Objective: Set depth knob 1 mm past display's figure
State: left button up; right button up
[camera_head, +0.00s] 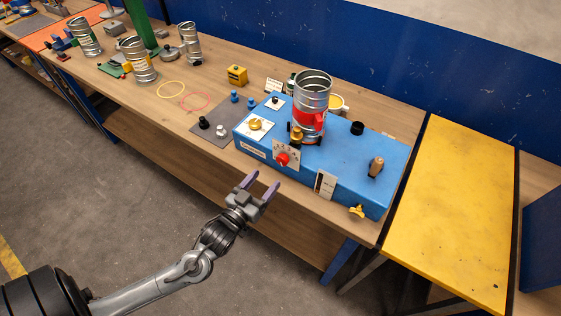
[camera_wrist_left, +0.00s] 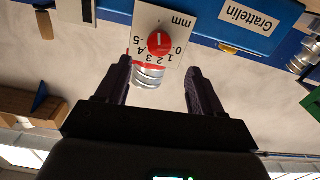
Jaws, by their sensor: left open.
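The red depth knob (camera_head: 283,159) sits on a white dial plate (camera_head: 291,149) on the front of the blue machine (camera_head: 345,160). In the left wrist view the knob (camera_wrist_left: 159,43) appears upside down, with a scale from 0 to 5 and "mm" on the plate (camera_wrist_left: 168,18). A pale line marks the knob's face, but I cannot tell for sure which figure it indicates. No display figure is readable. My left gripper (camera_head: 260,186) is open and empty, in front of and below the knob, its fingers (camera_wrist_left: 158,88) apart from it. My right gripper is out of view.
Floor in front is clear.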

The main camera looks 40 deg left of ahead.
aim_at(281, 161)
pick_arm(q)
jog(key=w, duration=0.7)
jog(key=shift+w+a, duration=0.25)
jog(key=shift+a, duration=0.15)
jog(key=shift+w+a, duration=0.1)
jog(key=shift+w, duration=0.4)
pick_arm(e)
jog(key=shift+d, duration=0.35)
